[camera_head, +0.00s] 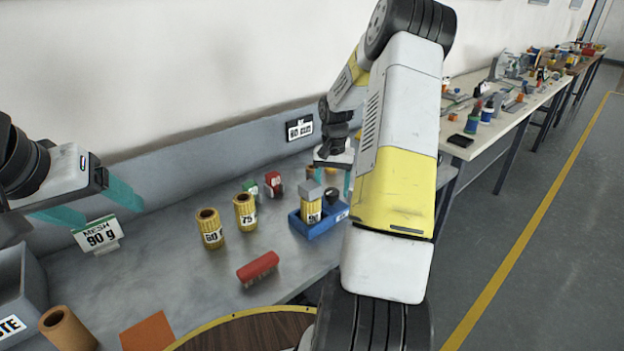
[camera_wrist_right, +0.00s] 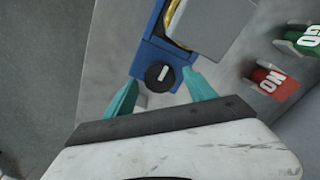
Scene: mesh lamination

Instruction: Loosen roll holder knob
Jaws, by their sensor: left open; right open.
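The blue roll holder (camera_head: 318,229) stands on the grey bench, with a yellow roll (camera_head: 311,211) in it and a grey block (camera_head: 310,189) on top of the roll. Its black knob (camera_head: 331,194) has a light pointer line, clearest in the right wrist view (camera_wrist_right: 159,77). My right gripper (camera_head: 333,177) is open above the holder. In the right wrist view its teal fingertips lie on either side of the knob, with visible gaps; I cannot tell their height above it. My left gripper (camera_head: 92,204) is open and empty at the left, near the mesh sign.
Two yellow rolls (camera_head: 210,228) (camera_head: 246,211), a red brush (camera_head: 258,268) and a white "MESH 90 g" sign (camera_head: 98,235) stand on the bench. Red NO (camera_wrist_right: 273,80) and green GO (camera_wrist_right: 304,41) blocks are near the holder.

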